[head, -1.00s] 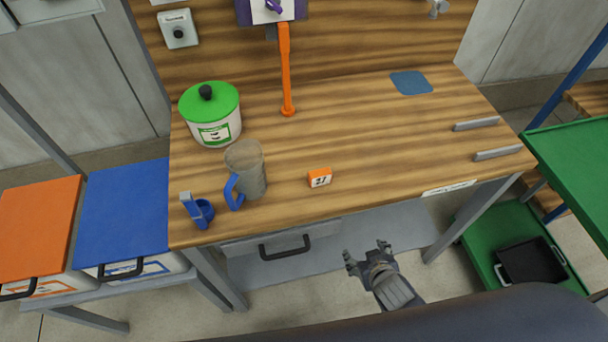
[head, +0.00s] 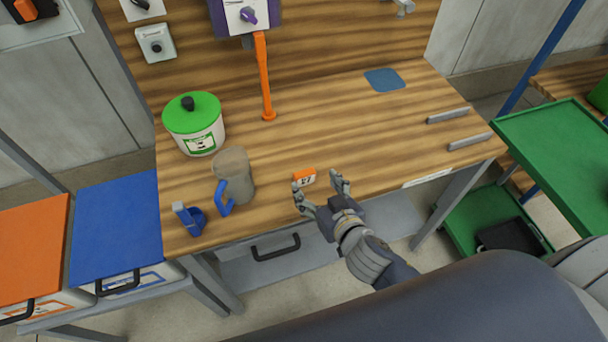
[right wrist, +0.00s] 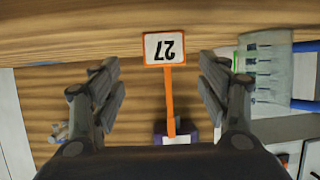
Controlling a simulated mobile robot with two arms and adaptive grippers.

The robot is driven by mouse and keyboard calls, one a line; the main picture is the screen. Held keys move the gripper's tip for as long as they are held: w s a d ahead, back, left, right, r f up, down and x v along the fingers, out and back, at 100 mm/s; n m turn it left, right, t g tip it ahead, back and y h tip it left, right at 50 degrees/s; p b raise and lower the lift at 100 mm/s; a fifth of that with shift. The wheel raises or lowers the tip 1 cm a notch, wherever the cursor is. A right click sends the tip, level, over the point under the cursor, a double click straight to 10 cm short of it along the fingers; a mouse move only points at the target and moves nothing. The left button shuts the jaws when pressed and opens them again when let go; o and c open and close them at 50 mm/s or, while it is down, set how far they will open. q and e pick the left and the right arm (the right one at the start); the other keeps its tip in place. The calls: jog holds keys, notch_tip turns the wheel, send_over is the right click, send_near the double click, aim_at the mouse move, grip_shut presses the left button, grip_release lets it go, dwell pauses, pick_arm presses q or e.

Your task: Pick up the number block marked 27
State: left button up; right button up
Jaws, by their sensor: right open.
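The number block marked 27 (head: 304,175) is a small orange block with a white face, standing on the wooden bench near its front edge. In the right wrist view the block (right wrist: 164,48) shows its 27 upside down, centred beyond the gap between my fingers. My right gripper (head: 319,184) is open and empty at the bench's front edge, its fingers pointing at the block. In the head view the left fingertip overlaps the block's lower left; whether it touches cannot be told. The open fingers also frame the right wrist view (right wrist: 162,78). My left gripper is not in view.
A green-lidded pot (head: 194,124) and an orange post (head: 264,78) stand farther back. The bench (head: 345,130) behind the block is clear.

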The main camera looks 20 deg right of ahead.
aim_at(306, 178)
jog(key=shift+w+f, duration=0.25)
jog(key=shift+w, duration=0.45)
jog(key=shift+w+a+f+p, duration=0.2)
jog(key=shift+w+p, duration=0.1)
jog(key=shift+w, duration=0.1)
jog(key=x, duration=0.1)
jog(key=p+x, duration=0.1)
jog(key=x, duration=0.1)
jog(key=shift+a, duration=0.3)
jog(key=shift+w+f, duration=0.35)
jog(key=shift+w, duration=0.15)
jog(key=c, duration=1.1)
